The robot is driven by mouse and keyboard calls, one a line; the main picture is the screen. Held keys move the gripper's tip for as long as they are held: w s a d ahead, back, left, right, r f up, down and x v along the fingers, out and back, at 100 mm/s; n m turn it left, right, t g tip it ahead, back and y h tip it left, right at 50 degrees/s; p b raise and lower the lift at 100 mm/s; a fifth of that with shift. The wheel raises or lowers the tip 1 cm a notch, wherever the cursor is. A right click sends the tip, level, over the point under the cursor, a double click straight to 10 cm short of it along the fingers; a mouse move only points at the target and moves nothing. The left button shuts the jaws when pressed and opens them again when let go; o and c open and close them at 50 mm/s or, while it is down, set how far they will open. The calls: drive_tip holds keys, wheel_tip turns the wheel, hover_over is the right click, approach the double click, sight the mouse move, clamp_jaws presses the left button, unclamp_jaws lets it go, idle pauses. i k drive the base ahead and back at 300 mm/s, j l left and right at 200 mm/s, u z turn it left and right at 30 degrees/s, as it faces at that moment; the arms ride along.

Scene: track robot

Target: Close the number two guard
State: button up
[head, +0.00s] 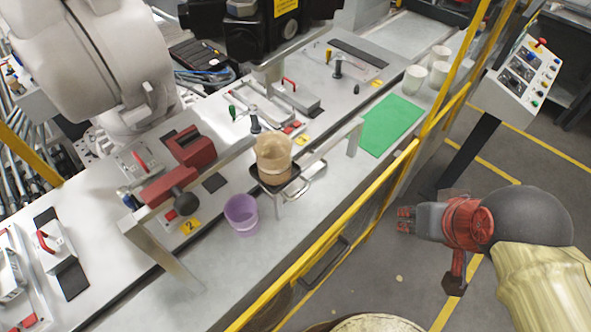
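A yellow label with a 2 (190,226) lies on the grey bench at left. Beside it stands a red device with a dark round knob (183,202). A grey metal bar frame (165,250) with legs rises next to the label and runs toward the back right; it may be the number two guard, but I cannot tell for sure, nor how it is hinged. My gripper (405,220) is at right, above the floor, outside the yellow rail. It points left, well apart from the bench, and seems to hold nothing. Its fingers are too small to tell open from shut.
A yellow rail (330,235) runs between my gripper and the bench. A tan cup (273,157) stands on a small black tray; a purple cup (241,214) is near it. White cups (414,79) and a green mat (392,122) are farther back. A control panel (527,75) stands upper right.

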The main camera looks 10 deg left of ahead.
sight(364, 222)
drive_tip(key=k+j+u, duration=0.25)
drive_tip(key=k+j, duration=0.25)
drive_tip(key=j+z, duration=0.2)
drive_tip(key=z, duration=0.25)
drive_tip(key=k+j+z, duration=0.15)
drive_tip(key=z, duration=0.25)
